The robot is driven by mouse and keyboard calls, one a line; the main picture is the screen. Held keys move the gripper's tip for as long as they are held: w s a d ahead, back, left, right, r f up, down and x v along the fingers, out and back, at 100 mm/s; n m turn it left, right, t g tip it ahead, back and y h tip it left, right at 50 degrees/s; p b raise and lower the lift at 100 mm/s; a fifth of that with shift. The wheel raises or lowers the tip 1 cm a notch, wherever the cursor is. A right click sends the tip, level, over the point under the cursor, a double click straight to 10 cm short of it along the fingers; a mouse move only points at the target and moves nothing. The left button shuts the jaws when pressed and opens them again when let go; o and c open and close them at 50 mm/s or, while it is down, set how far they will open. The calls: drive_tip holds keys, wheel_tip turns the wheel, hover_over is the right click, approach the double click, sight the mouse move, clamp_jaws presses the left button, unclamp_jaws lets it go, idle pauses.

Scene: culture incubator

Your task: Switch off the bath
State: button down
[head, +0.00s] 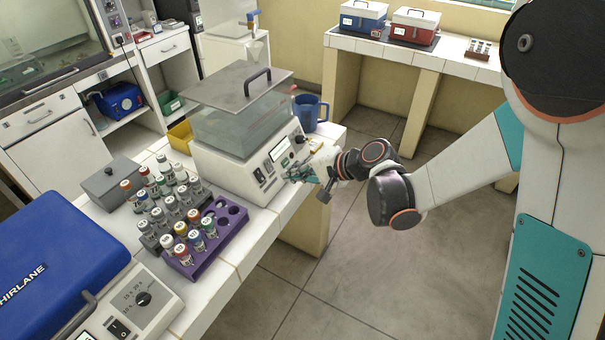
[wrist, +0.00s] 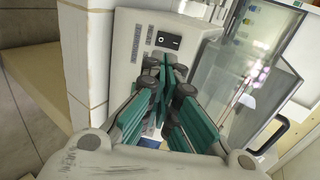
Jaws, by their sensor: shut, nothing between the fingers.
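The bath is a white box with a clear tank (head: 235,125) under a grey handled lid, standing on the white bench. Its front panel carries a small display (head: 279,149), and a black rocker switch (head: 259,173) sits at the panel's left end. In the wrist view the switch (wrist: 168,40) shows plainly, with white marks; I cannot tell its position. My gripper (head: 292,174) is shut and empty in front of the panel, to the right of the switch in the head view. In the wrist view its teal fingers (wrist: 164,68) lie just below the switch, apparently apart from it.
A purple rack (head: 225,232) of capped tubes stands left of the bath, near the bench edge. A blue jug (head: 309,112) stands behind the bath. A blue-lidded machine (head: 55,255) fills the near left. The floor beyond the bench is clear.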

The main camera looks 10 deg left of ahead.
sight(263, 176)
drive_tip(key=b+x, duration=0.2)
drive_tip(key=x, duration=0.6)
drive_tip(key=shift+a, duration=0.2)
drive_tip(key=shift+f, duration=0.15)
drive_tip(key=shift+w+a+f+b, duration=0.1)
drive_tip(key=shift+a+f+b, duration=0.1)
drive_tip(key=shift+b, duration=0.25)
drive_tip(key=shift+r, duration=0.2)
drive_tip(key=shift+r+p, duration=0.5)
drive_tip(key=shift+r, duration=0.15)
drive_tip(key=shift+d, duration=0.1)
